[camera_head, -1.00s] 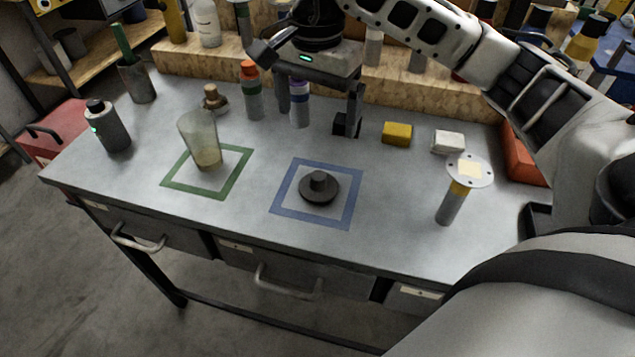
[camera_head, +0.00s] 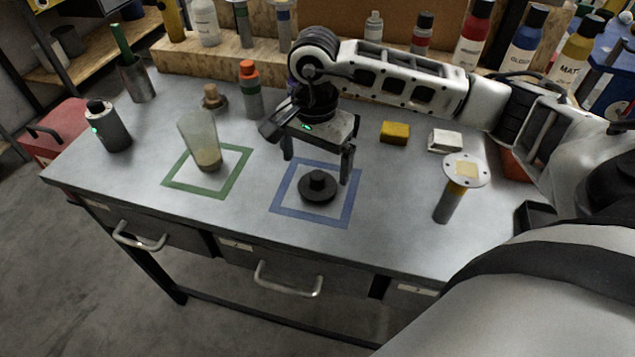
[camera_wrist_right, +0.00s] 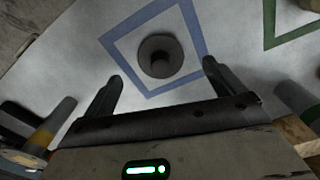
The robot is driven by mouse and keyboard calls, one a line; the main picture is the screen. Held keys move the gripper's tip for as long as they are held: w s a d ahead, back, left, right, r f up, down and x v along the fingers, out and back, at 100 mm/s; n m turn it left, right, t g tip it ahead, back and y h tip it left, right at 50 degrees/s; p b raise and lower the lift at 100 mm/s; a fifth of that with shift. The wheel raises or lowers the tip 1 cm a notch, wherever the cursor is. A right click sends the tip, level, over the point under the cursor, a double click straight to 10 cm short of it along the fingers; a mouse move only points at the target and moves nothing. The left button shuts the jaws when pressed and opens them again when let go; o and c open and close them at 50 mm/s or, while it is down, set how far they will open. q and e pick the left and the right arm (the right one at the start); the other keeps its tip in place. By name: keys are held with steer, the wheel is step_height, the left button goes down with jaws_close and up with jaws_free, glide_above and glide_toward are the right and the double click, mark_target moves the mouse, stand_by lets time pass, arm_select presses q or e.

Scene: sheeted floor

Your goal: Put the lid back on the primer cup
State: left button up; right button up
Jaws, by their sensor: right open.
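The primer cup (camera_head: 201,145) is a clear tapered cup with some tan liquid at the bottom. It stands inside the green square outline (camera_head: 176,187) on the bench. The dark round lid (camera_head: 317,187) with a raised knob lies flat inside the blue square outline (camera_head: 350,207). My right gripper (camera_head: 317,172) is open above and just behind the lid, its fingers apart and empty. In the right wrist view the lid (camera_wrist_right: 160,57) lies ahead of and between the open fingertips (camera_wrist_right: 160,75). My left gripper is not in view.
Orange-capped bottle (camera_head: 250,90) and stoppered flask (camera_head: 213,97) stand behind the cup; a dark canister (camera_head: 108,127) is left.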

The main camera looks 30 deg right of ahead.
mark_target(318, 175)
steer(key=f, duration=0.1)
steer(key=f+p, duration=0.1)
steer(key=f, duration=0.3)
steer(key=shift+w+d, duration=0.15)
steer(key=shift+d, duration=0.15)
steer(key=c, duration=1)
